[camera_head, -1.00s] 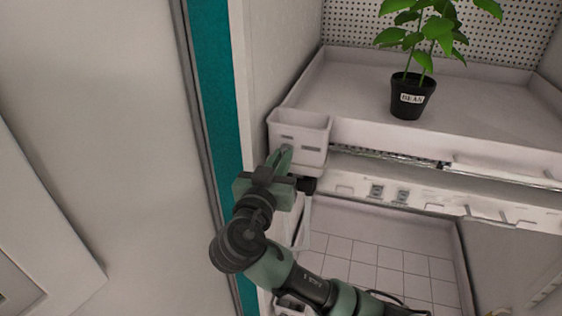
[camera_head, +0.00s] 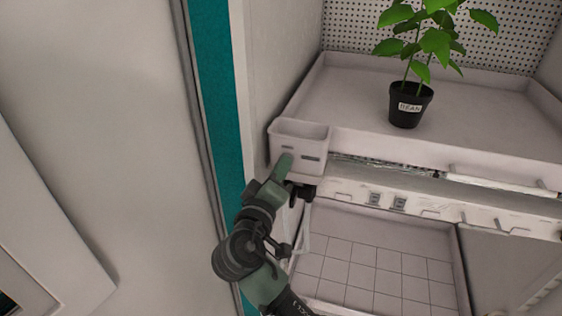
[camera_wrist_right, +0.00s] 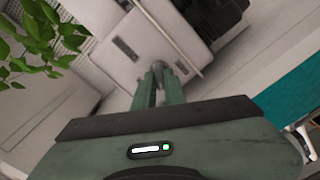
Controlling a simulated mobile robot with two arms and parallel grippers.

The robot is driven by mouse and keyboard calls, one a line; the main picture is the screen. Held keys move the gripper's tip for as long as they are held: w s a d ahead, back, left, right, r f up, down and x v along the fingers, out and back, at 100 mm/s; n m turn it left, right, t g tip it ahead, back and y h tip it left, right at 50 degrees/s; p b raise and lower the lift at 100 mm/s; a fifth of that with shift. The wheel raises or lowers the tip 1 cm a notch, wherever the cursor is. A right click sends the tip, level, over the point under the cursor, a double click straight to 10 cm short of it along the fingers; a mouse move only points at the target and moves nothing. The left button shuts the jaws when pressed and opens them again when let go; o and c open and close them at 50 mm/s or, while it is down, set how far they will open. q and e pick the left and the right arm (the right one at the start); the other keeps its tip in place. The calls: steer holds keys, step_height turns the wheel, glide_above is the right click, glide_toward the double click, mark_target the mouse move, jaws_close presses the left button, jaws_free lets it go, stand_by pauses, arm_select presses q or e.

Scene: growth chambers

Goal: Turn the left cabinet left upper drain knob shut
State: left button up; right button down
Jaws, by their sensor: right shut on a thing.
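My right gripper (camera_head: 286,163) reaches up to the front of a small pale box (camera_head: 300,140) at the left front corner of the upper tray. It also shows in the wrist view (camera_wrist_right: 159,72), where its two green fingers are close together on a small grey knob (camera_wrist_right: 162,66). The knob sits against a pale panel. Most of it is hidden between the fingertips, so its angle cannot be told. In the head view the gripper hides the knob. My left gripper is not in view.
A potted bean plant (camera_head: 408,106) stands on the upper tray (camera_head: 350,90). Below is a lower tray (camera_head: 375,265) with a grid floor. A teal cabinet edge (camera_head: 215,110) runs close along the left of the arm. A pale door or panel (camera_head: 100,120) fills the left.

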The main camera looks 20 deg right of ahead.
steer(key=shift+a+n+p, duration=0.1)
steer(key=shift+n+p, duration=2.25)
steer(key=shift+n, duration=0.95)
steer(key=shift+f, duration=0.1)
steer(key=c, duration=1.5)
jaws_free()
